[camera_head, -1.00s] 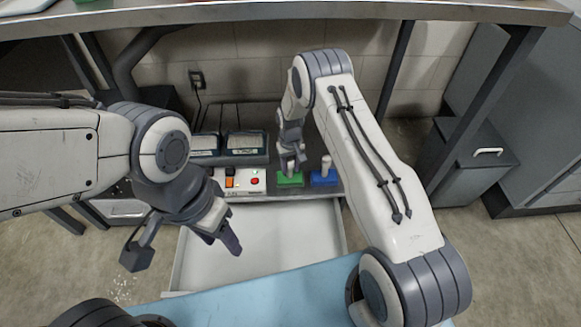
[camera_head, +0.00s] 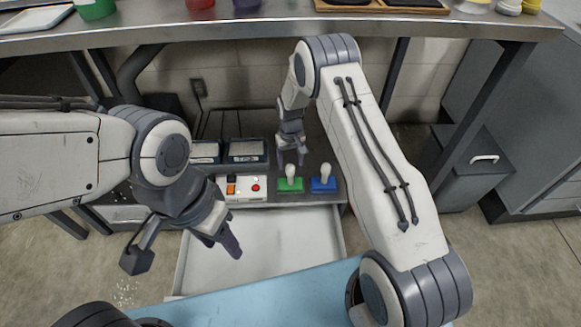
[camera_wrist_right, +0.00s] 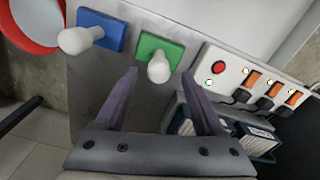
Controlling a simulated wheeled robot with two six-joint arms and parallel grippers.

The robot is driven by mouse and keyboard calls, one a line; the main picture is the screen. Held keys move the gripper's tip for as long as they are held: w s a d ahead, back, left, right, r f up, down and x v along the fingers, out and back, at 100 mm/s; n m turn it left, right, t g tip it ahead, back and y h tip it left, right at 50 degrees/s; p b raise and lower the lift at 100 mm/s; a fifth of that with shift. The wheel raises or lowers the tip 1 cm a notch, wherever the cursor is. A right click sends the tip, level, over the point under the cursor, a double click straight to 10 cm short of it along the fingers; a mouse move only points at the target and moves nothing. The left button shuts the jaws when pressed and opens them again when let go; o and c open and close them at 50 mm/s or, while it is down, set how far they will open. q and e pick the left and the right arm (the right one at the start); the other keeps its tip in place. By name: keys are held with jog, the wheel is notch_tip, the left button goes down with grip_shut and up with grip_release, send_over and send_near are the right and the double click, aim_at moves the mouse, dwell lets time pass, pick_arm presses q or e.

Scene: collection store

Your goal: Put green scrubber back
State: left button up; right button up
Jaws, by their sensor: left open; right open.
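The green scrubber (camera_head: 290,185) has a green base and a pale knob handle. It stands upright on the low dark shelf above the open drawer, between the power strip and the blue scrubber (camera_head: 323,184). My right gripper (camera_head: 291,157) is open and empty, just behind and above the green scrubber, apart from it. In the right wrist view, the green scrubber (camera_wrist_right: 171,48) is beyond the spread fingers, its knob showing between the tips. The blue scrubber (camera_wrist_right: 103,27) lies to its left there. My left gripper (camera_head: 222,243) is open and empty over the drawer.
A white power strip (camera_head: 241,189) with a red button sits left of the green scrubber, with boxed devices (camera_head: 246,151) behind it. The open drawer (camera_head: 290,248) looks empty. The metal table edge (camera_head: 300,28) spans above; coloured containers stand on it.

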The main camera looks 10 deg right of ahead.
jog(key=s+a+r+n, duration=0.2)
jog(key=s+a+r, duration=0.4)
jog(key=r, duration=0.4)
jog(key=s+a+r+n, duration=0.1)
jog(key=s+a+r, duration=0.55)
jog(key=r, duration=0.35)
jog(key=s+r+n, duration=0.1)
jog(key=s+r, duration=0.3)
jog(key=s, duration=0.7)
jog(key=s+d+r+n+y, duration=0.1)
jog(key=s+r, duration=0.3)
jog(key=s, duration=0.8)
jog(key=shift+s+d+n, duration=0.2)
jog(key=shift+s+n, duration=0.05)
jog(key=shift+n, duration=0.55)
